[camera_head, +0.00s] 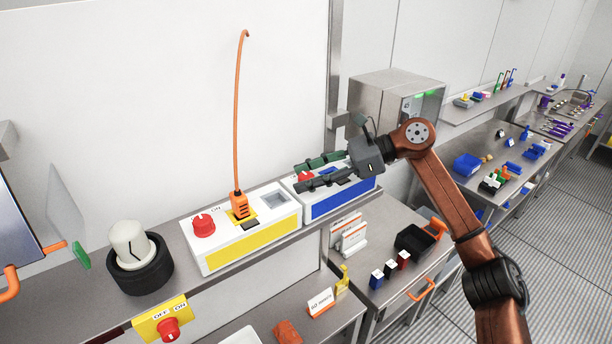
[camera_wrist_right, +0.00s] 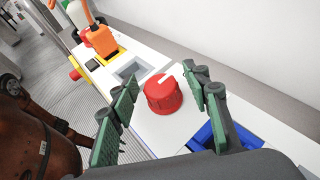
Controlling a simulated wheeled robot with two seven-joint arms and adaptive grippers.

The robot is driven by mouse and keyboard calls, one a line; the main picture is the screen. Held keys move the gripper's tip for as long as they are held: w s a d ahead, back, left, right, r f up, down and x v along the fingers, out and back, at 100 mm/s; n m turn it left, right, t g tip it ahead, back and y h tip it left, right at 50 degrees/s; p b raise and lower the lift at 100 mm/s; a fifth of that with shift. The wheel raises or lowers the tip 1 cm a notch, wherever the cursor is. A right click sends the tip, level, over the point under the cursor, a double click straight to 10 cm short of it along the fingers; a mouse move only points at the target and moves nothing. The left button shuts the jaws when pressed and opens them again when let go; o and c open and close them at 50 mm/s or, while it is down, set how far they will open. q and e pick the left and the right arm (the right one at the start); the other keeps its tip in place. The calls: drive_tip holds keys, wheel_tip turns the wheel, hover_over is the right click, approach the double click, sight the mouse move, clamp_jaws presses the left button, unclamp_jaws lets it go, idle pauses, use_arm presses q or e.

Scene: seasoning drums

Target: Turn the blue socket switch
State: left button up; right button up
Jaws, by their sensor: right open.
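The blue socket box (camera_head: 338,204), white with a blue front panel, stands on the shelf right of the yellow one. Its red switch knob (camera_head: 305,176) is partly hidden by my right gripper (camera_head: 299,175). In the right wrist view the red knob (camera_wrist_right: 163,94), with a white mark on top, sits between the two open fingers of my right gripper (camera_wrist_right: 163,80). I see white surface between the knob and each finger, so they look apart. A blue part of the box (camera_wrist_right: 204,136) shows beside the right finger. My left gripper is not in view.
The yellow socket box (camera_head: 250,243) stands left, with a red knob (camera_head: 203,225) and an orange plug (camera_head: 239,206) with an upright cord. A steel box (camera_head: 385,100) stands behind my right arm.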

drive_tip(key=v, duration=1.2)
drive_tip(key=shift+f, duration=0.1)
